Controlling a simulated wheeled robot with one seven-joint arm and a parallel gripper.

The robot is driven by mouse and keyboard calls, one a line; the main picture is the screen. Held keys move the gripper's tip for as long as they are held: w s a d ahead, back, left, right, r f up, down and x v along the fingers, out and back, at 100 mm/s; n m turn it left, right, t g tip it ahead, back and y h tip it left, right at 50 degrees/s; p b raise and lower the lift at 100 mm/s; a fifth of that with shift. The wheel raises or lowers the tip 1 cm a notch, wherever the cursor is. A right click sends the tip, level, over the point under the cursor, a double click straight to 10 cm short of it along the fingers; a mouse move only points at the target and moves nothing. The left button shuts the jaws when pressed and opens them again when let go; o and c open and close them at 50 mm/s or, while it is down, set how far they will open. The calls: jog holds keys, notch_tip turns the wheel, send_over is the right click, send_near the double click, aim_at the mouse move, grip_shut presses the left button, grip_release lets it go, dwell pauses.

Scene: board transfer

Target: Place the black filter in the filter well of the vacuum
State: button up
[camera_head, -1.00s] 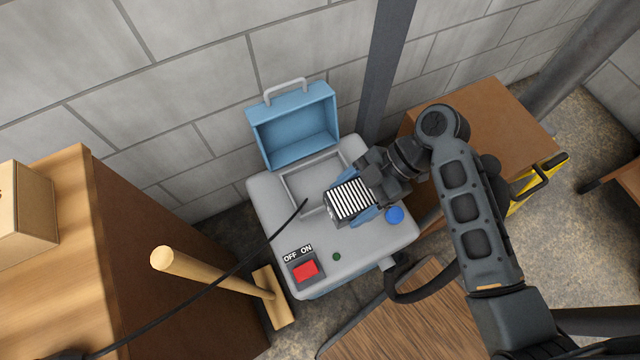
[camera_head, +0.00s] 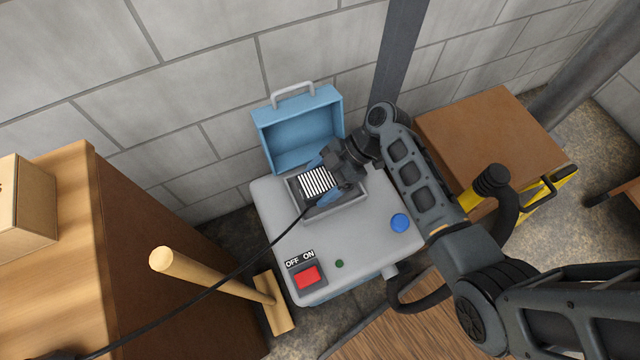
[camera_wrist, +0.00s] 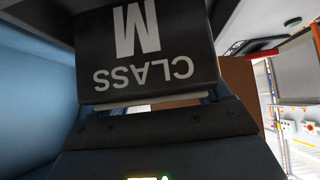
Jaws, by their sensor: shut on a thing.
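The black filter (camera_head: 314,183) with white pleats is held by my gripper (camera_head: 327,180), whose blue fingers are shut on it. In the wrist view the filter (camera_wrist: 150,50) fills the upper middle, its dark face reading "CLASS M" upside down. The vacuum (camera_head: 345,240) is a grey box with its blue lid (camera_head: 297,130) swung open at the back. The filter is over the filter well (camera_head: 352,200), a rectangular recess with a raised rim. I cannot tell how deep it sits or whether it touches the rim.
A red switch (camera_head: 307,277) and a blue knob (camera_head: 399,223) are on the vacuum's top. A black cable (camera_head: 200,292) crosses in front. A wooden cabinet (camera_head: 150,260) stands left and a brown box (camera_head: 490,135) right. A grey wall is close behind.

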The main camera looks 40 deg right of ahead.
jog(key=shift+f, duration=0.85)
jog(key=shift+f, duration=0.15)
jog(key=o, duration=0.9)
jog(key=shift+o, duration=0.2)
jog(key=v, duration=1.2)
